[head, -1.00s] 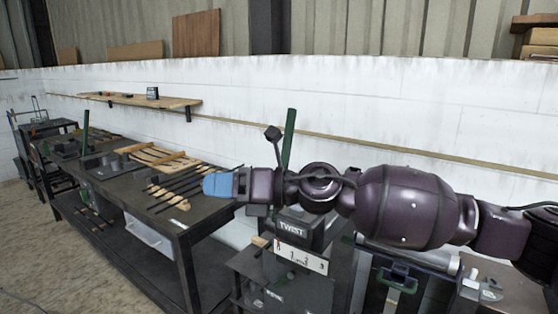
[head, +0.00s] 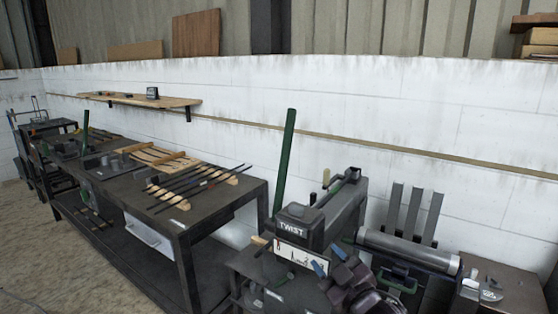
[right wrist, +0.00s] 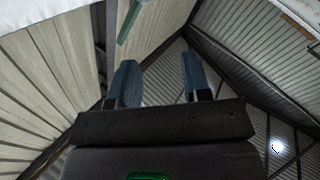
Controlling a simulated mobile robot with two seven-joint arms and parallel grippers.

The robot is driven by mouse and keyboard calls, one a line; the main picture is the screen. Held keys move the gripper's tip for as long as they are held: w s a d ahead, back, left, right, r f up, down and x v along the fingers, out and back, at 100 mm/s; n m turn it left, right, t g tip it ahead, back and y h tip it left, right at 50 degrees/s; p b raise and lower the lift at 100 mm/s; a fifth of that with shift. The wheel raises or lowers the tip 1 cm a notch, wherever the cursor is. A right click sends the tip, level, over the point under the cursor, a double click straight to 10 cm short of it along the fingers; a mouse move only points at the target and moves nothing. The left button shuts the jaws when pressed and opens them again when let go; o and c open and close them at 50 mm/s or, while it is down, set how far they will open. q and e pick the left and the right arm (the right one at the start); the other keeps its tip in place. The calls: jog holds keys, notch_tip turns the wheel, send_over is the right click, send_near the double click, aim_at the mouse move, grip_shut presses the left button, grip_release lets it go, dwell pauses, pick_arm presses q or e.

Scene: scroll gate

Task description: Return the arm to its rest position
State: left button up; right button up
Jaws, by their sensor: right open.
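My right gripper (head: 329,261) shows at the lower middle of the head view. Its two blue fingertips point up and stand apart, with nothing between them. The dark purple wrist below it runs out of the bottom of the picture. In the right wrist view the gripper (right wrist: 158,80) is open and empty, with both blue fingers pointing up toward the roof and wall panels. In the head view it appears in front of the machine marked TWIST (head: 296,226); I cannot tell the gap between them. My left gripper is not in view.
A dark workbench (head: 222,208) with several rods and wooden racks stands at the left. A roller machine (head: 408,250) stands at the right. A wooden shelf (head: 130,99) hangs on the white wall. The floor at the left is clear.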

jog(key=s+d+f+m+g+h, duration=0.1)
jog(key=s+d+f+m+h, duration=0.25)
jog(key=s+d+f, duration=0.35)
jog(key=s+d+f+m+g+h, duration=0.1)
jog(key=s+d+f+m+h, duration=0.2)
jog(key=f, duration=0.5)
jog(key=s+d+f+m+g+h, duration=0.1)
jog(key=s+d+f, duration=0.2)
jog(key=s+f, duration=0.3)
jog(key=s+d+f+m+g+h, duration=0.1)
jog(key=s+d+f, duration=0.3)
jog(key=s, duration=0.6)
notch_tip(320, 180, down, 3)
jog(key=shift+d+r+m+g, duration=0.1)
jog(key=shift+d+m+g, duration=0.05)
jog(key=shift+m+g, duration=0.65)
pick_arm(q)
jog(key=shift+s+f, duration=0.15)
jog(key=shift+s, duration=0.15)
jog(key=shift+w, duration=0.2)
